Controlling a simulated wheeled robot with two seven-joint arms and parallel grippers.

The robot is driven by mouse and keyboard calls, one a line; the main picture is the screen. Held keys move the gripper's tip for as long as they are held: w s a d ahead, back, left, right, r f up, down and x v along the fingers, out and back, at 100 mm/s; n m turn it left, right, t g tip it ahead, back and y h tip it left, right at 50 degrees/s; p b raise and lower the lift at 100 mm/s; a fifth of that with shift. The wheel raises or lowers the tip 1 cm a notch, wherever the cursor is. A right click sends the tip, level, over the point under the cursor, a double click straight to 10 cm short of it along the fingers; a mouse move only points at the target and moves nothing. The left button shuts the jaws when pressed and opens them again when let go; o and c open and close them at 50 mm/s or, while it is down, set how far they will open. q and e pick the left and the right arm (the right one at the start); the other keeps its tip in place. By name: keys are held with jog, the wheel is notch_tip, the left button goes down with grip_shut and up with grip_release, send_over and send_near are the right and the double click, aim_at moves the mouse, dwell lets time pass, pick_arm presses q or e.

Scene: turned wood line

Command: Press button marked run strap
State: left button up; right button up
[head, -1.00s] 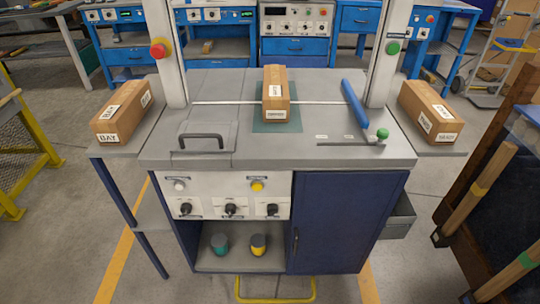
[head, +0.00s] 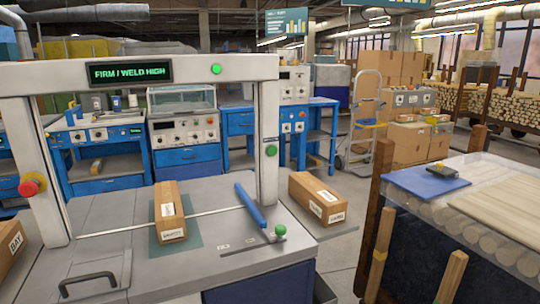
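The strapping machine's frame stands around a grey worktop (head: 110,245). A red mushroom button (head: 31,186) on a yellow base is on the left post. A dark display (head: 131,73) on the top beam reads "FIRM / WELD HIGH". A green round lamp or button (head: 216,69) sits to its right. I cannot read any "run strap" label. A cardboard box (head: 170,207) lies across the white strap line on the worktop. Neither gripper shows.
A blue bar (head: 250,205) and a green-knobbed lever (head: 280,230) are on the worktop's right. Boxes lie on the side shelves, right (head: 318,197) and left (head: 10,242). A timber-post rack (head: 378,225) stands at right.

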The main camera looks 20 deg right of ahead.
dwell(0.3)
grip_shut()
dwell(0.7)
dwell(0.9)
